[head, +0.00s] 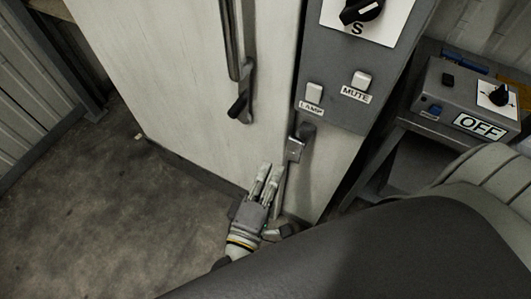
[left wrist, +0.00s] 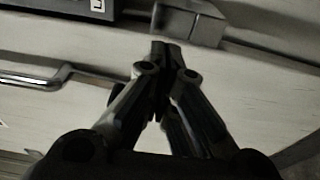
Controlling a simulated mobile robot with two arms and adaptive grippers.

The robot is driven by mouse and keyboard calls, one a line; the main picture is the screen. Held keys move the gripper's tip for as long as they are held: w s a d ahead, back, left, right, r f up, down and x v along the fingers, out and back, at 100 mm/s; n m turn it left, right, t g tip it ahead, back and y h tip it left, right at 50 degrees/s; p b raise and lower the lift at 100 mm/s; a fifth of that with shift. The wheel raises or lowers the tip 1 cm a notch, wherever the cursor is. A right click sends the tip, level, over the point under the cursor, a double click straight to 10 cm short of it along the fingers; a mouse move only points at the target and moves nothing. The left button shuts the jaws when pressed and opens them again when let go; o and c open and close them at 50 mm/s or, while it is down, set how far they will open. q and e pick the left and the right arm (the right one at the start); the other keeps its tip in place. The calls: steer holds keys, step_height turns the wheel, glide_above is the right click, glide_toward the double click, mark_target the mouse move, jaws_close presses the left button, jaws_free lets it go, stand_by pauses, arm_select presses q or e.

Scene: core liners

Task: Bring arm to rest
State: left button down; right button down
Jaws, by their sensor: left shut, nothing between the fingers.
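My left gripper (head: 267,178) is low in front of a pale cabinet (head: 185,80), its fingers pointing up along the cabinet face. Its fingers are together and hold nothing. In the left wrist view the gripper (left wrist: 167,46) shows with its fingertips meeting, close below a grey metal latch block (left wrist: 188,22). That latch block also shows in the head view (head: 296,148), just above and right of the fingertips. I cannot tell whether the fingertips touch it. My right gripper is not in view.
A grey panel (head: 335,75) carries a rotary knob (head: 362,11) and switches labelled LAMP (head: 314,93) and MUTE (head: 361,80). A door handle (head: 238,105) hangs left of it. A control box (head: 450,95) marked OFF stands at right. The floor (head: 100,220) at left is clear.

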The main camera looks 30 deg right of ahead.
arm_select(q)
steer(key=shift+s, duration=0.3)
steer(key=s+a+f+m+g+y, duration=0.15)
steer(key=a+f, duration=0.35)
steer(key=f, duration=0.6)
steer(key=a+f+m+g+y, duration=0.25)
steer(key=a+f, duration=0.25)
steer(key=f, duration=0.6)
steer(key=s+a+f+m+g+y, duration=0.1)
steer(key=a+f+m+y, duration=0.3)
steer(key=f, duration=0.8)
steer(key=s+a+f+m+g+y, duration=0.1)
steer(key=s+a+f+g+y, duration=0.1)
steer(key=s+a+f, duration=0.7)
steer(key=s+a+f+m+g+y, duration=0.2)
steer(key=s+a+f, duration=0.7)
steer(key=a, duration=0.7)
steer(key=s+g+y, duration=0.1)
steer(key=s+g, duration=0.1)
steer(key=s, duration=0.1)
steer(key=shift+s, duration=0.2)
